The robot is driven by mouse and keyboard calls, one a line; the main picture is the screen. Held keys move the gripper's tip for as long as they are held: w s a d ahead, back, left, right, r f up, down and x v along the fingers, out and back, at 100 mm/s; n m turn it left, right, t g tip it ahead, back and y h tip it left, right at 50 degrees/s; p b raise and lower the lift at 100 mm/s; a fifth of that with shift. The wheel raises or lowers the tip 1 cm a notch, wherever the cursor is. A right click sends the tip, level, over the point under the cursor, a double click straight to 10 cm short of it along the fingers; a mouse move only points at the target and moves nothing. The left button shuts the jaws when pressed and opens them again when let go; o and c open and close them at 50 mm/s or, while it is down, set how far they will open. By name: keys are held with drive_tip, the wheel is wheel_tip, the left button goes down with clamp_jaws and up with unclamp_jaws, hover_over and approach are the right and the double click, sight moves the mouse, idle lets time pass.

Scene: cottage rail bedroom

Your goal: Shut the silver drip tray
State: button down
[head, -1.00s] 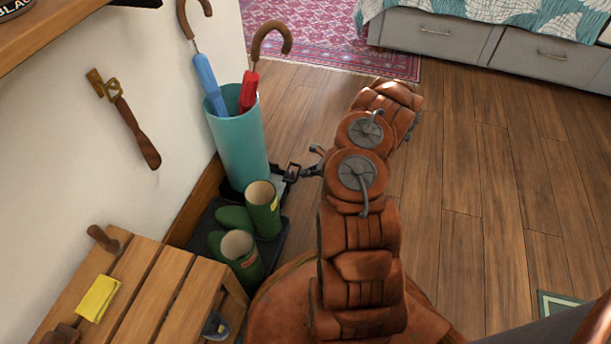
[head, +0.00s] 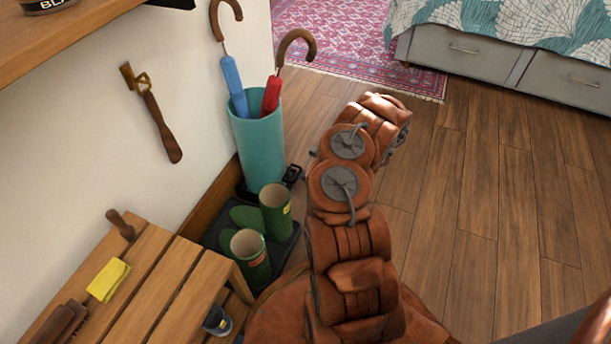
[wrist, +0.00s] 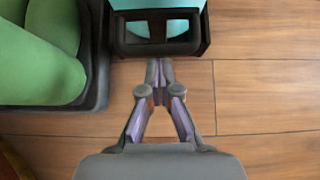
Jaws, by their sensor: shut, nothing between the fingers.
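The drip tray sits at the foot of the teal umbrella stand (head: 262,148). Its black pull (head: 292,175) shows close against the stand's base in the head view, with little or no silver surface visible. In the wrist view the black pull (wrist: 157,49) is a dark frame with an opening, at the top middle. My gripper (wrist: 159,68) is shut and empty. Its fingertips point at the pull's front edge, touching or nearly touching it. In the head view my arm mostly hides the gripper.
Green boots (head: 262,235) stand on a black boot tray (head: 285,247) beside the stand; its edge lies left of my fingers in the wrist view. A wooden bench (head: 165,285) is at lower left. Wooden floor (head: 480,220) to the right is clear.

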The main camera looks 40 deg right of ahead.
drive_tip(key=s+d+f+p+v, duration=0.1)
drive_tip(key=p+v, duration=0.3)
drive_tip(key=v, duration=0.8)
drive_tip(key=shift+s+f, duration=0.25)
drive_tip(key=shift+f, duration=0.15)
